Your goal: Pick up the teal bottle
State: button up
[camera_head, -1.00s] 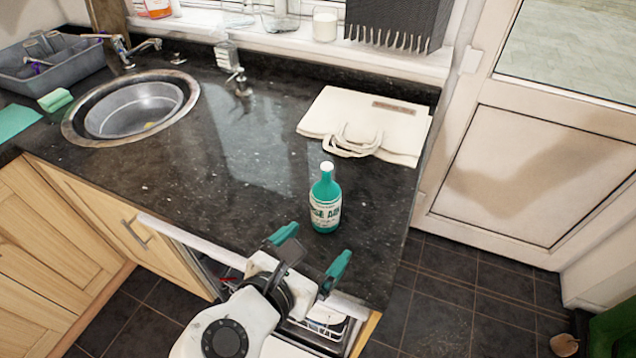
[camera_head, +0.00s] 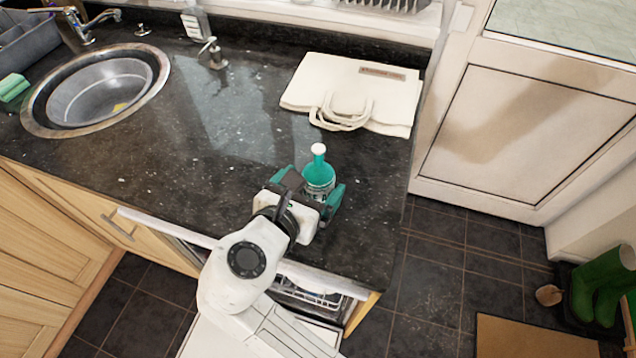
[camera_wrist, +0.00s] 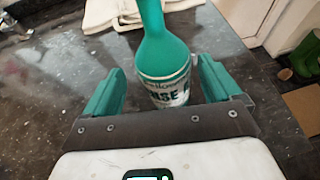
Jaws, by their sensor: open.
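The teal bottle (camera_head: 319,175) stands upright on the dark counter, with a white cap and a white label. It also shows in the wrist view (camera_wrist: 163,62), where its cap is out of frame. My gripper (camera_head: 312,185) is open, with its teal fingers on either side of the bottle's body. In the wrist view the gripper (camera_wrist: 163,88) shows gaps between the bottle and both fingers. The lower part of the bottle is hidden by my gripper in the head view.
A folded cream cloth bag (camera_head: 365,92) lies behind the bottle. A round sink (camera_head: 45,110) is at the left. The counter (camera_head: 215,140) between them is clear. Below its front edge is an open dishwasher rack (camera_head: 310,292). Green boots (camera_head: 598,285) stand on the floor at right.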

aim_at(322, 177)
jog(key=x, duration=0.4)
jog(key=shift+d+f, duration=0.3)
jog(key=c, duration=1.2)
jog(key=shift+c, duration=0.4)
jog(key=shift+r, duration=0.1)
